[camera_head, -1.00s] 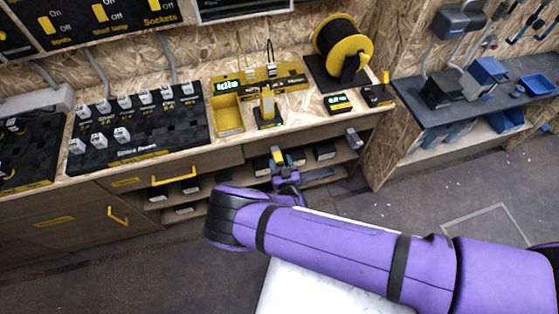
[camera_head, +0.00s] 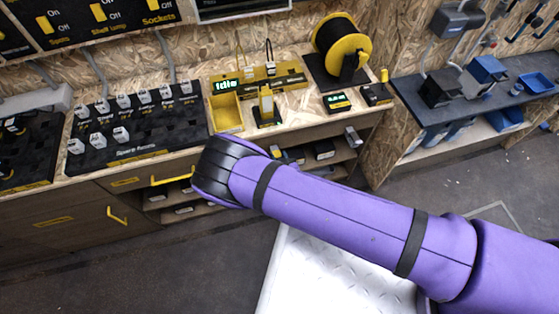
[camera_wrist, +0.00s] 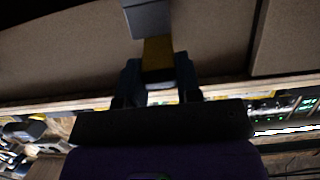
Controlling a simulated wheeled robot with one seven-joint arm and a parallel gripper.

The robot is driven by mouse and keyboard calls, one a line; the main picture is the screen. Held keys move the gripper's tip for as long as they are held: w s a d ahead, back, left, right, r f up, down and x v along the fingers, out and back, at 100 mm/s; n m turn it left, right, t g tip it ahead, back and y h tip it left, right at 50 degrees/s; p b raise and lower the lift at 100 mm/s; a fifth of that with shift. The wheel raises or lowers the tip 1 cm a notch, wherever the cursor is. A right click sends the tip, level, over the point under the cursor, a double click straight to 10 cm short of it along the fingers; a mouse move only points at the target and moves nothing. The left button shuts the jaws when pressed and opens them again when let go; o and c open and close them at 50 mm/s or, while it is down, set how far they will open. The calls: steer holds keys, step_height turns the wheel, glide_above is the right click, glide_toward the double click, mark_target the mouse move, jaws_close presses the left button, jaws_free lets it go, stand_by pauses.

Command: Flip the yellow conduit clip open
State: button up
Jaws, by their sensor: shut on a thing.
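In the wrist view, my gripper (camera_wrist: 158,68) has its two fingers on either side of a yellow piece (camera_wrist: 157,48), which looks like the yellow conduit clip, and is shut on it. The yellow piece meets a grey block (camera_wrist: 148,18) at the top of the picture. In the head view, only a small yellow bit (camera_head: 276,152) shows just beyond my purple arm, below the counter's front edge. My arm hides most of the gripper there. The clip's hinge is not clear, and I cannot tell how far open it is.
Open shelves with dark boxes (camera_head: 324,149) lie below. A grey fitting (camera_head: 353,137) sits at the shelf's right. The floor at right is clear.

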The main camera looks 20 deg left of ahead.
steer(key=g, duration=0.1)
steer(key=w+r+g+h, duration=0.1)
steer(key=r+g+h, duration=0.1)
steer(key=g, duration=0.1)
steer(key=shift+w+a, duration=0.25)
steer(key=shift+a, duration=0.15)
steer(key=shift+w+a+r+g+h, duration=0.15)
steer(key=shift+w+r+g+h, duration=0.05)
steer(key=shift+g+h, duration=0.25)
steer(key=shift+w+a+r+g+h, duration=0.2)
steer(key=shift+g+h, duration=0.15)
steer(key=shift+g, duration=0.2)
steer(key=shift+w+a+r+g+h, duration=0.1)
steer(key=shift+w+g+h, duration=0.1)
steer(key=shift+g+h, duration=0.25)
steer(key=shift+w+a+g+h, duration=0.15)
steer(key=shift+g+h, duration=0.1)
steer(key=shift+g, duration=0.3)
steer(key=o, duration=0.9)
steer(key=v, duration=1)
steer(key=shift+r, duration=0.4)
